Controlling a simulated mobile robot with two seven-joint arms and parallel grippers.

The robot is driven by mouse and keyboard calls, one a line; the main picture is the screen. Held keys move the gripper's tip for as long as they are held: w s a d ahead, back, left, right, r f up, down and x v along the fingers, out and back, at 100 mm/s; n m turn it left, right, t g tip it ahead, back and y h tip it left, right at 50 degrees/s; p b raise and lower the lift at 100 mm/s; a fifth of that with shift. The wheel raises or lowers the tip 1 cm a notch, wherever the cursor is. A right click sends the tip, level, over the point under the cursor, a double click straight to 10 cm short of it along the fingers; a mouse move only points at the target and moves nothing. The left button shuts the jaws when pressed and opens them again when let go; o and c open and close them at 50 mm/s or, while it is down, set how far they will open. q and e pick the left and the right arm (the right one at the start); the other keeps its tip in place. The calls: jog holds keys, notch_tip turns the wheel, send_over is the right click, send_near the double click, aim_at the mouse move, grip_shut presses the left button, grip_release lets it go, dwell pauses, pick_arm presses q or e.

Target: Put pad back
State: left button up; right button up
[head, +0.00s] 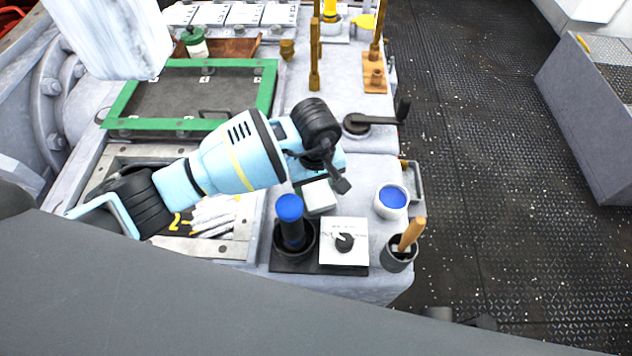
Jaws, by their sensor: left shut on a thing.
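My light blue left arm reaches in from the left over the machine top. Its dark left gripper (336,184) is shut, with its fingertips right at a pale grey-white block with a dark green underside, which looks like the pad (318,194). The pad is partly hidden by the gripper, and I cannot tell whether it touches the surface below. It is just behind a white square plate with a black knob (343,254) and a blue-topped dark cylinder (290,212). My right gripper is not in view.
A white cup with blue contents (391,199) and a dark pot with a wooden handle (398,252) stand at the right edge. A black crank (372,122) is behind them. A green-framed panel (192,93) lies at the left back. Dark floor (480,150) is clear at right.

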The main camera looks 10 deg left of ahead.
aim_at(316, 189)
pick_arm(q)
jog(key=o, duration=0.9)
jog(key=shift+o, duration=0.2)
jog(key=shift+r, duration=0.15)
notch_tip(316, 189, up, 13)
jog(key=p, duration=0.1)
